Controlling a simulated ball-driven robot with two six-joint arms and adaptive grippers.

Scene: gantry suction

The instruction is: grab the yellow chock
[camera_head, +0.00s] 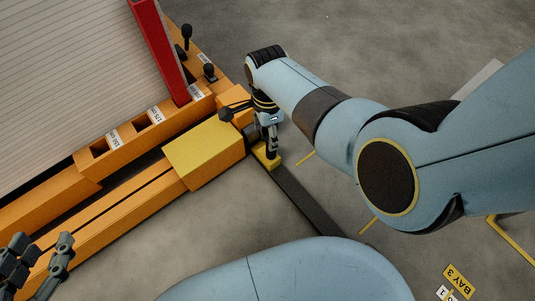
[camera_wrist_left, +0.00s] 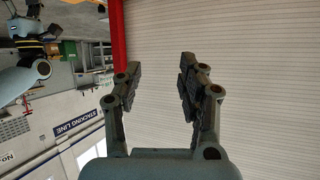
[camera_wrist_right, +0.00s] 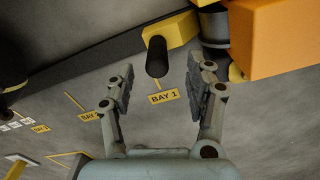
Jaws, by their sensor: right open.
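The yellow chock (camera_head: 268,158) sits at the end of a dark rail on the floor, partly hidden by my right gripper in the head view. In the right wrist view the chock (camera_wrist_right: 172,32) is a yellow block with a dark round handle (camera_wrist_right: 157,58) sticking out towards the camera. My right gripper (camera_head: 270,146) is right at the chock. Its open fingers (camera_wrist_right: 160,66) lie either side of the handle in the right wrist picture; contact cannot be told. My left gripper (camera_head: 40,262) is open and empty at the lower left, as the left wrist view (camera_wrist_left: 158,66) shows.
An orange frame (camera_head: 120,212) with a yellow end block (camera_head: 207,150) stands left of the chock. A red post (camera_head: 158,50) and a ribbed white panel (camera_head: 70,75) rise behind it. The dark rail (camera_head: 305,203) runs over grey floor, which is open beyond it.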

